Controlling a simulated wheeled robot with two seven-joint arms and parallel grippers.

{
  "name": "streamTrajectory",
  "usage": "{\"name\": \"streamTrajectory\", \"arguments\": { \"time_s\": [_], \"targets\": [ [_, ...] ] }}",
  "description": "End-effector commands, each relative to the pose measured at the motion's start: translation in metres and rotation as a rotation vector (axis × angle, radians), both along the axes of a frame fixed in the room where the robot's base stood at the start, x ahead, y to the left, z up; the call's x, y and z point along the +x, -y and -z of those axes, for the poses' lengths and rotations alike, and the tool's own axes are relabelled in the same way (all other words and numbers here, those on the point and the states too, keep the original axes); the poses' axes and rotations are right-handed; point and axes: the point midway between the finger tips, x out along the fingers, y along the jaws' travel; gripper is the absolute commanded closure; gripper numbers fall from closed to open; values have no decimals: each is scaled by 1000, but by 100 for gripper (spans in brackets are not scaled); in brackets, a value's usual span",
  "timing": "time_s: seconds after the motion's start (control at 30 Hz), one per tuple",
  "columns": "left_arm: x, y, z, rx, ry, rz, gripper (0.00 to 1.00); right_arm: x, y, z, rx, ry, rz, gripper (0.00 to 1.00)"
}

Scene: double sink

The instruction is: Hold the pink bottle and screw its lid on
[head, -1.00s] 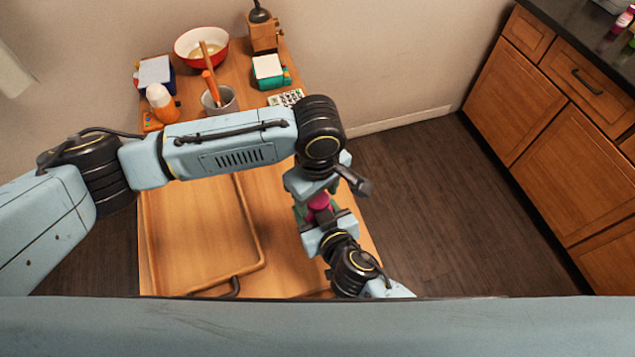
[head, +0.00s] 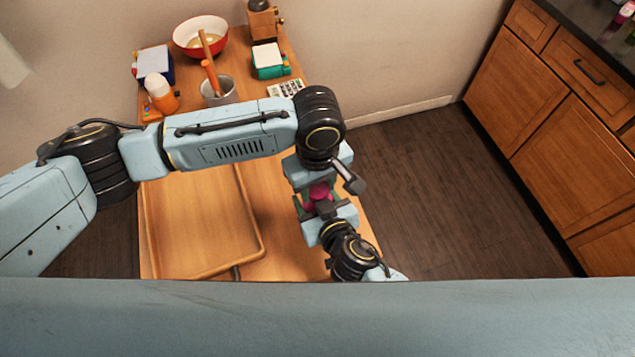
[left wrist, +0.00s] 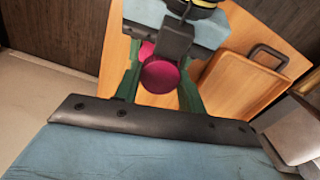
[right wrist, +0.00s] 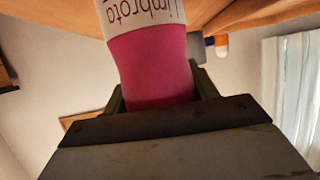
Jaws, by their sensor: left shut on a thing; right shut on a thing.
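The pink bottle (head: 317,204) is between my two grippers above the right side of the table. My right gripper (head: 325,210) is shut on it. In the right wrist view the bottle (right wrist: 150,62) fills the jaws, its white label reading upside down. My left gripper (head: 317,187) comes from above and is shut on the pink round lid (head: 320,190). In the left wrist view the lid (left wrist: 160,76) sits between the green fingers, with part of the bottle (left wrist: 146,50) just behind it. I cannot tell whether lid and bottle neck touch.
A wooden tray (head: 258,222) lies on the table left of the grippers. At the back stand a red bowl (head: 181,41), a grey cup with utensils (head: 221,94), an orange bottle (head: 165,103) and boxes. Open floor and wooden cabinets (head: 560,130) are to the right.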

Motion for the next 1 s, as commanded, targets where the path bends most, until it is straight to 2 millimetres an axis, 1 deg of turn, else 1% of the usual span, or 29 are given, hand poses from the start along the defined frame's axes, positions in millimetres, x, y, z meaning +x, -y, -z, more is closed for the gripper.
{"name": "streamTrajectory", "arguments": {
  "time_s": [0.1,0.2,0.27,0.4,0.6,0.63,0.7,0.8,1.0],
  "targets": [
    [0,0,0,0,0,180,87,0,0,1,-1,-2,1,100],
    [0,0,0,1,1,301,87,0,0,1,-1,-2,1,100],
    [0,0,0,0,1,350,87,0,0,1,-1,-2,1,100],
    [0,0,0,0,1,393,87,0,0,1,-1,-2,1,100],
    [0,0,0,0,1,391,87,0,0,1,-1,-2,1,100],
    [0,0,0,0,1,390,59,0,0,1,-1,-2,1,100],
    [0,0,0,0,1,390,50,0,1,1,-1,-2,1,100],
    [0,0,0,-1,0,389,38,0,0,1,-1,-2,1,100],
    [0,0,0,-1,0,389,38,0,0,1,-1,-2,1,100]
  ]
}}
